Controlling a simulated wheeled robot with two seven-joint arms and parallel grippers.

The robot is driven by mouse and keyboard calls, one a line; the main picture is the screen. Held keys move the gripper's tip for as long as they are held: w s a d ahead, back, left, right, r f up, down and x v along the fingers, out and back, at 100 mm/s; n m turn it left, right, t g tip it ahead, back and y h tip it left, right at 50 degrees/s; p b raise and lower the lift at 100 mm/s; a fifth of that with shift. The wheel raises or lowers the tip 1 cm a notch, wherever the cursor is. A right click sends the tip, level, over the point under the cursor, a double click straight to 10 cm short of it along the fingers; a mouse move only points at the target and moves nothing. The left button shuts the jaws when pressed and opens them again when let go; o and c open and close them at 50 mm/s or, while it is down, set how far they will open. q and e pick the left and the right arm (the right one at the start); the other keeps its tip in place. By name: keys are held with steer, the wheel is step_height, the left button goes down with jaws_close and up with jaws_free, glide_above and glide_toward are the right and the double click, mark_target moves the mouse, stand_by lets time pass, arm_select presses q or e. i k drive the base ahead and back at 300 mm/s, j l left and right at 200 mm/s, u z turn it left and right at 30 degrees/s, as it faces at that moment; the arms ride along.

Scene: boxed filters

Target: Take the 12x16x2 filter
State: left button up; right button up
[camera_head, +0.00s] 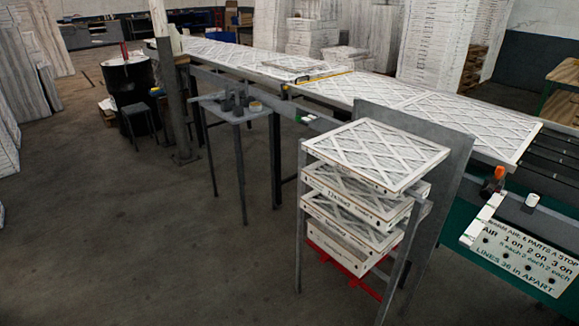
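A stack of several white boxed filters stands in a grey metal rack at the right of centre. The top filter (376,155) lies flat with a crisscross lattice face. Below it sit another filter (360,197) and a lower one (350,222), slightly offset from each other, with dark print on their edges. The print is too small to read, so I cannot tell which is the 12x16x2. Neither of my grippers is in view.
The grey rack (301,215) has upright posts and a tall back plate, with a red base (345,264) below. A long conveyor (420,108) carrying lattice filters runs behind. A small grey table (238,112) stands left. A printed sign (525,258) is at right. The floor at left front is clear.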

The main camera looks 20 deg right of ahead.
mark_target(382, 212)
steer(key=i+j, duration=0.15)
steer(key=i, duration=0.35)
steer(key=i+j+u, duration=0.1)
steer(key=i, duration=0.4)
steer(key=i+j, duration=0.15)
steer(key=i, duration=0.4)
steer(key=i+j+z, duration=0.1)
steer(key=i+z, duration=0.15)
steer(key=z, duration=0.2)
steer(key=i+j+z, duration=0.15)
steer(key=z, duration=0.25)
steer(key=i+j+z, duration=0.25)
steer(key=z, duration=0.2)
steer(key=i+j+z, duration=0.15)
steer(key=j+z, duration=0.25)
